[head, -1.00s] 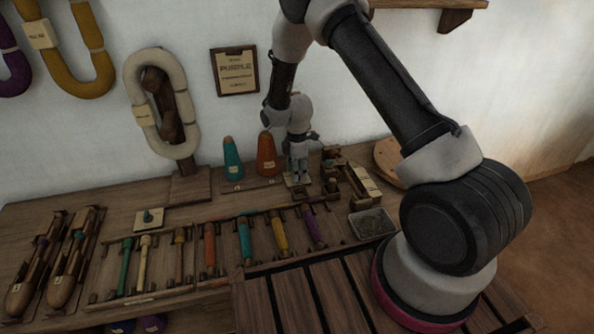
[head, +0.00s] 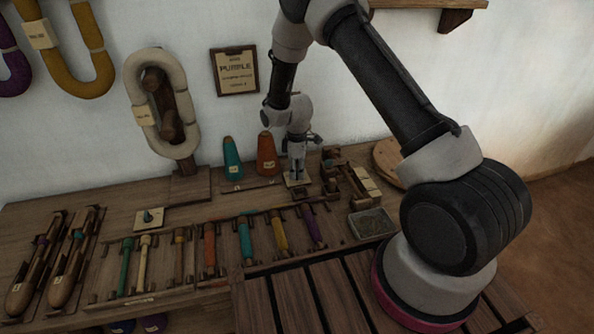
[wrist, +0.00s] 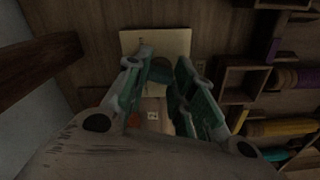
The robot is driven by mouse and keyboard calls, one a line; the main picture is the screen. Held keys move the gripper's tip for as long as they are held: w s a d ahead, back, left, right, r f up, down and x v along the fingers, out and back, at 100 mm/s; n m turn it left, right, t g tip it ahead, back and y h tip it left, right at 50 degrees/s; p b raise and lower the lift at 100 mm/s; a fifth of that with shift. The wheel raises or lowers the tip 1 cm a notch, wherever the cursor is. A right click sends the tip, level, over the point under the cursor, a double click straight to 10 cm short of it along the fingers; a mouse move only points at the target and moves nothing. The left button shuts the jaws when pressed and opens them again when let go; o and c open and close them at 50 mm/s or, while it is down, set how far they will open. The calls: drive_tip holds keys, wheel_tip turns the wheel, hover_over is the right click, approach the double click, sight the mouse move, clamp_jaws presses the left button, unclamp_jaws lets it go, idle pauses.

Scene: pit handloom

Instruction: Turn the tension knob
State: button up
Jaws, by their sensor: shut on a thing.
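The tension knob (wrist: 162,68) shows in the wrist view as a small dark round shape over a pale square plate (wrist: 155,42). My gripper (wrist: 164,72) points down at it, with its teal-looking fingers on either side, shut on the knob. In the head view my gripper (head: 297,176) stands upright over the same pale plate (head: 298,183) at the back of the bench, just right of the orange cone. The fingers hide the knob there. Its marking and exact angle cannot be made out.
An orange cone (head: 266,156) and a teal cone (head: 232,161) stand close left of my gripper. Wooden box-like holders (head: 333,172) stand close right. A rack of coloured bobbins (head: 245,240) lies in front. A metal tray (head: 371,223) sits at the right.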

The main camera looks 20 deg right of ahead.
sight(297, 172)
drive_tip(key=m, duration=0.4)
drive_tip(key=shift+m, duration=2.1)
drive_tip(key=o, duration=1)
drive_tip(key=shift+r, duration=0.1)
wheel_tip(297, 172, up, 12)
drive_tip(key=shift+f, duration=0.1)
